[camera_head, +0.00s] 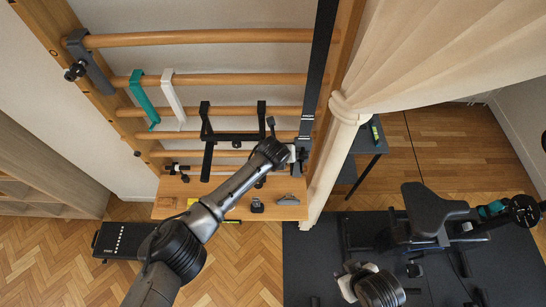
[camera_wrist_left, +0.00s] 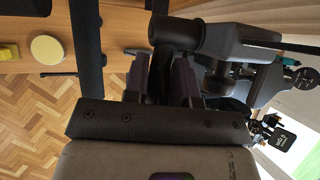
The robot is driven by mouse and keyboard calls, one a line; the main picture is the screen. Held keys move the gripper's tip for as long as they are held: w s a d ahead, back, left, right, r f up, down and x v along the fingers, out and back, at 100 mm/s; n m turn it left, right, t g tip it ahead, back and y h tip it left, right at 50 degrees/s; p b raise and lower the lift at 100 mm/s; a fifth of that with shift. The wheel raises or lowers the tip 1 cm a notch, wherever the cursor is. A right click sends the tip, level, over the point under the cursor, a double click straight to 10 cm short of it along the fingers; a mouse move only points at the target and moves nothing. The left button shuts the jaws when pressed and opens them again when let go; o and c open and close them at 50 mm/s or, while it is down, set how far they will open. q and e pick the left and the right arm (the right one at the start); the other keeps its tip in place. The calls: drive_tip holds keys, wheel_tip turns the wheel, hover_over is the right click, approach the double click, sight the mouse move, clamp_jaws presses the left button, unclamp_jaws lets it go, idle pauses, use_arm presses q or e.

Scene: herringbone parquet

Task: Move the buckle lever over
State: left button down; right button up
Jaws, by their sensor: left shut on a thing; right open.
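A black strap (camera_head: 318,70) runs down the right upright of the wooden wall-bar frame. A dark buckle (camera_head: 304,145) sits at its lower end. My left arm reaches up from the bottom left, and my left gripper (camera_head: 293,154) is at the buckle, mostly hidden by its own wrist. In the left wrist view the fingers (camera_wrist_left: 162,80) are shut on a dark part, which appears to be the buckle lever (camera_wrist_left: 174,30); its round dark end stands out beyond the fingers. My right gripper (camera_head: 346,278) is open and empty over the dark mat, away from the buckle.
A wooden shelf (camera_head: 165,209) below the bars holds small items. A teal hook (camera_head: 146,98) and a white hook (camera_head: 173,97) hang on the bars. A cream curtain (camera_head: 400,60) is close right of the strap. A padded seat (camera_head: 435,203) stands on the mat (camera_head: 305,255).

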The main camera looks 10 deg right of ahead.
idle(0.5)
use_arm(q)
drive_tip(key=c, duration=0.9)
unclamp_jaws()
drive_tip(key=shift+c, duration=0.2)
drive_tip(key=shift+r, duration=0.1)
drive_tip(key=shift+s+a+r, duration=0.1)
drive_tip(key=shift+s+r, duration=0.05)
drive_tip(key=shift+r, duration=0.2)
drive_tip(key=b+v, duration=0.2)
drive_tip(key=v, duration=1.1)
